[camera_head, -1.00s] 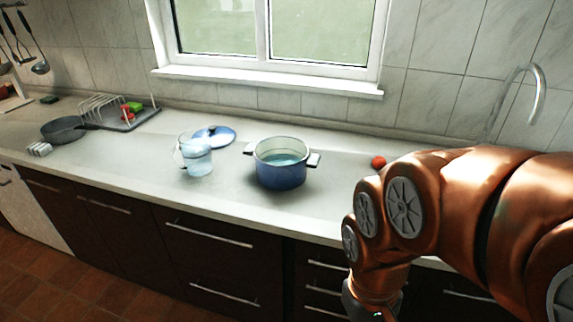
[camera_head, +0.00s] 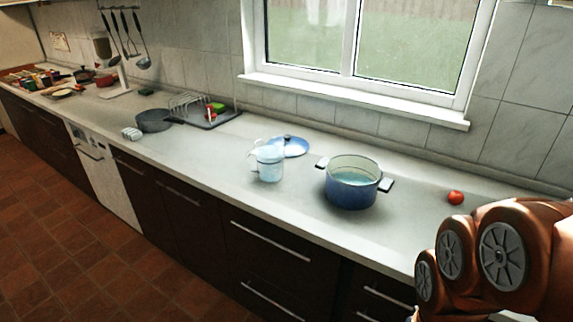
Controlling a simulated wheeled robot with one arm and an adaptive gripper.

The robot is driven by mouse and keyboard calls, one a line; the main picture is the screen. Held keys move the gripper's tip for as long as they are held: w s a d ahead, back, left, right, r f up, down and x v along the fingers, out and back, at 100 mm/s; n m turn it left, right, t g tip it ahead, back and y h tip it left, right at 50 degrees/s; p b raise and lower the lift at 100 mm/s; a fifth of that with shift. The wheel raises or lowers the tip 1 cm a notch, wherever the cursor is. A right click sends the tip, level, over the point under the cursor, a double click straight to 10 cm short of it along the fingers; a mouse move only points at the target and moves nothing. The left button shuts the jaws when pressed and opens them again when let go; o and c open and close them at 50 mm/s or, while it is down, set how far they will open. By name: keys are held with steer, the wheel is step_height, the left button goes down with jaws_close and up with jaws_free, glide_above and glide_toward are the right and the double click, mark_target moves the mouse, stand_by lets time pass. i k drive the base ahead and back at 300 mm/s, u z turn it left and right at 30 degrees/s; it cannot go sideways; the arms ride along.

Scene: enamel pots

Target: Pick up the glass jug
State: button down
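The glass jug (camera_head: 268,164) stands upright on the light countertop, clear with a bluish tint and what looks like water in it. Its handle is on the left side. A blue lid (camera_head: 290,146) lies just behind it to the right. A blue enamel pot (camera_head: 351,184) with a pale inside and bluish liquid stands to its right, apart from it. My copper-coloured arm fills the lower right, well right of the jug. My gripper is out of the picture.
A red tomato-like item (camera_head: 455,198) lies right of the pot. A dish rack (camera_head: 196,108) and a dark pan (camera_head: 153,120) stand further left. The countertop (camera_head: 215,160) is clear in front of the jug. The tiled floor (camera_head: 80,240) is open at left.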

mark_target(270, 152)
steer(key=u, duration=2.15)
steer(key=i, duration=2.45)
steer(key=z, duration=2.4)
